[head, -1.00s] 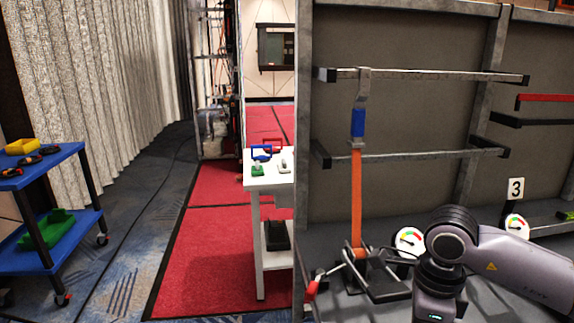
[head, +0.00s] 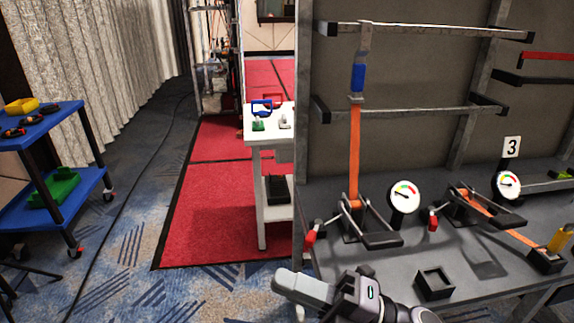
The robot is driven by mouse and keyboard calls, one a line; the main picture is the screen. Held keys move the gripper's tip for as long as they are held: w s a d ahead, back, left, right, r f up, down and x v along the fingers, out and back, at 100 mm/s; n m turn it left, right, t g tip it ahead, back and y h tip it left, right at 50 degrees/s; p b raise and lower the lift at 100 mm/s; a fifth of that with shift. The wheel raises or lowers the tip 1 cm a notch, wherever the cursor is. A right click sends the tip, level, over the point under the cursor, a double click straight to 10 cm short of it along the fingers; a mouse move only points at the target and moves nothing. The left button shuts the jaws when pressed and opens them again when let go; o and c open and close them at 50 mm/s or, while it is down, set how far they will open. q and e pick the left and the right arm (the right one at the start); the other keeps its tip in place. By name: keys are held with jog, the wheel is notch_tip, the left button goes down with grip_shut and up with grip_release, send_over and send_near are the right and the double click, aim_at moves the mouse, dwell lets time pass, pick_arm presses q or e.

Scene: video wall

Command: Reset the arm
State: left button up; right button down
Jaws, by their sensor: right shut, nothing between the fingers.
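My right gripper (head: 300,290) shows at the bottom of the head view, just left of the front corner of the grey bench. Its grey arm (head: 365,300) comes in from the bottom edge. The gripper is shut and I see nothing held in it. Part of the arm is cut off by the bottom edge. My left gripper is not in view.
The grey bench (head: 340,260) carries a clamp with an orange strap (head: 355,155), a gauge (head: 404,196), another clamp (head: 480,208) and a small black square holder (head: 434,284). A white table (head: 262,138) and blue cart (head: 50,125) stand left. The floor between is open.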

jog(key=w+d+f+m+t+h, duration=0.4)
jog(key=d+f+m+t+h, duration=0.75)
jog(key=m, duration=0.95)
pick_arm(q)
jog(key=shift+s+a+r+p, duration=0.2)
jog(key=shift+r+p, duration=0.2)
jog(key=shift+p, duration=0.3)
pick_arm(e)
jog(key=s+d+f+m+g+h, duration=0.3)
jog(key=s+f, duration=0.3)
jog(key=f, duration=0.2)
jog(key=s+d+f+m+g+h, duration=0.3)
jog(key=s+d+f+m+h, duration=0.1)
jog(key=f, duration=0.4)
jog(key=s+d+m, duration=0.1)
jog(key=s+m, duration=0.1)
jog(key=shift+s+m, duration=0.2)
jog(key=shift+m, duration=0.1)
jog(key=shift+f+h, duration=0.1)
jog(key=shift+h, duration=0.15)
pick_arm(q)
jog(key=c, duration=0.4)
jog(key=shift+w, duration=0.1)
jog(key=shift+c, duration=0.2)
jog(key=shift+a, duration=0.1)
pick_arm(e)
jog(key=shift+a, duration=0.1)
